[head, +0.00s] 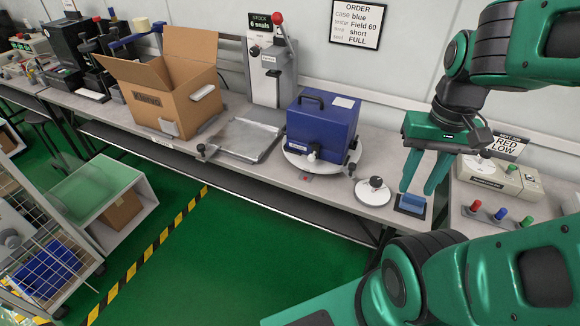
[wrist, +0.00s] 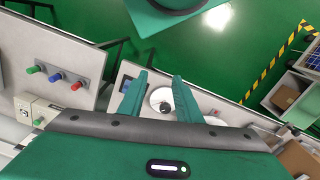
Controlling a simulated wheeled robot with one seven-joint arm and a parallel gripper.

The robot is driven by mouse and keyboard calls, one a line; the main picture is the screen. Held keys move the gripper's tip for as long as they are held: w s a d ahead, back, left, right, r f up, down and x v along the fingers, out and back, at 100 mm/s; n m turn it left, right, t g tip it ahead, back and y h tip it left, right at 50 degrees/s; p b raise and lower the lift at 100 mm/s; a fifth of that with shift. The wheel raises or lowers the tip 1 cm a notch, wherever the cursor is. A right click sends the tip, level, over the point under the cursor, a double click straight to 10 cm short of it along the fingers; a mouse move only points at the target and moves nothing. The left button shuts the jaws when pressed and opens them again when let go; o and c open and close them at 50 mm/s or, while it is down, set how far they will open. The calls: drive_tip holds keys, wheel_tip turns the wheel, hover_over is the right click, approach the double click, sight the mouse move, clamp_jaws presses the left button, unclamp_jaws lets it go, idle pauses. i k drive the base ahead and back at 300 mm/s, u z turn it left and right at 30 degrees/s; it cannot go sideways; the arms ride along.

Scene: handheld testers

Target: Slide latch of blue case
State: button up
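The blue case (head: 322,128) stands closed on a round white turntable (head: 297,160) on the bench. It has a black handle on top and a white label. A small black-and-white latch-like fitting (head: 312,153) sits low on its front, and another (head: 352,144) shows at its right side. I cannot tell how far either fitting is slid. My gripper (head: 418,189) is to the right of the case, apart from it, pointing down above the bench. Its green fingers are spread and empty. They also show in the wrist view (wrist: 158,78), where the case is not clearly visible.
A white disc with a black knob (head: 373,191) lies between case and gripper. A lever press (head: 272,65) stands behind, a metal tray (head: 242,140) and open carton (head: 165,85) left, colored buttons (head: 500,213) right.

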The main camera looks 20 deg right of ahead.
sight(315, 147)
drive_tip(key=u, duration=1.15)
drive_tip(key=k, duration=1.05)
drive_tip(key=z, duration=1)
drive_tip(key=i, duration=0.5)
drive_tip(key=u, duration=0.1)
